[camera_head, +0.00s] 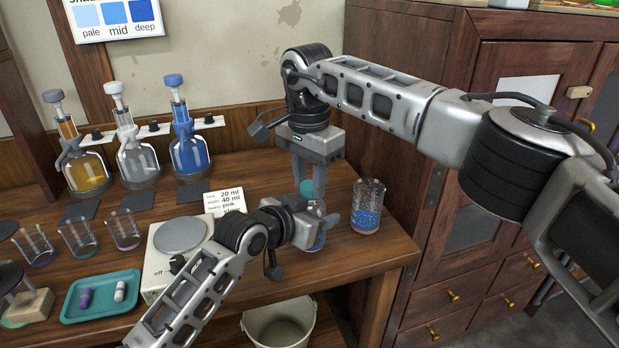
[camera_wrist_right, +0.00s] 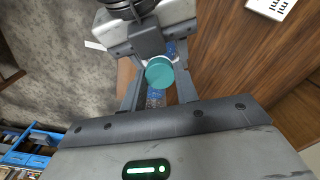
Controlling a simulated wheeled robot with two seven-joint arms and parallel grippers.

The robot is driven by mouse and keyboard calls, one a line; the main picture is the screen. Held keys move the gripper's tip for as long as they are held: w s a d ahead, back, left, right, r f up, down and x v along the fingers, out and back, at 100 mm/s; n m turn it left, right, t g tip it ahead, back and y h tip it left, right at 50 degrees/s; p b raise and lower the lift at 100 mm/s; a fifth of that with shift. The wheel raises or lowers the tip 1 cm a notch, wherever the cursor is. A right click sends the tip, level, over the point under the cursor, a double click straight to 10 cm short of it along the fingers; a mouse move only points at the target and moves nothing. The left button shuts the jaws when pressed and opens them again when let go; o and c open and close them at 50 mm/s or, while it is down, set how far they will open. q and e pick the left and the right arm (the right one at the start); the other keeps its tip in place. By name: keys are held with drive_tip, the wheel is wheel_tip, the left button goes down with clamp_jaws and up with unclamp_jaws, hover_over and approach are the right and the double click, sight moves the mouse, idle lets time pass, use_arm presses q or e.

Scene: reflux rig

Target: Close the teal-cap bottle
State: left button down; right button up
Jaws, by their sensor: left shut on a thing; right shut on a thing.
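The teal cap (camera_head: 306,188) is between the fingertips of my right gripper (camera_head: 311,184), which points down from above and is shut on it. The right wrist view shows the cap (camera_wrist_right: 160,73) between the two fingers. The teal-cap bottle (camera_head: 317,240) is clear glass, standing near the table's front edge, mostly hidden by my left gripper (camera_head: 330,222). My left gripper is shut on the bottle from the left side. The cap is right above the bottle's neck; I cannot tell whether it touches it or is seated, since the fingers hide the neck.
A glass of blue beads (camera_head: 368,208) stands close to the right. A hotplate (camera_head: 180,236) and a label card (camera_head: 224,202) are to the left. Several flasks (camera_head: 137,160) stand at the back left. A teal tray (camera_head: 101,297) is at front left; a bin (camera_head: 279,325) is below the edge.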

drive_tip(key=m, duration=0.3)
drive_tip(key=o, duration=1.1)
drive_tip(key=shift+r, duration=0.1)
drive_tip(key=shift+r, duration=2.2)
drive_tip(key=shift+c, duration=0.5)
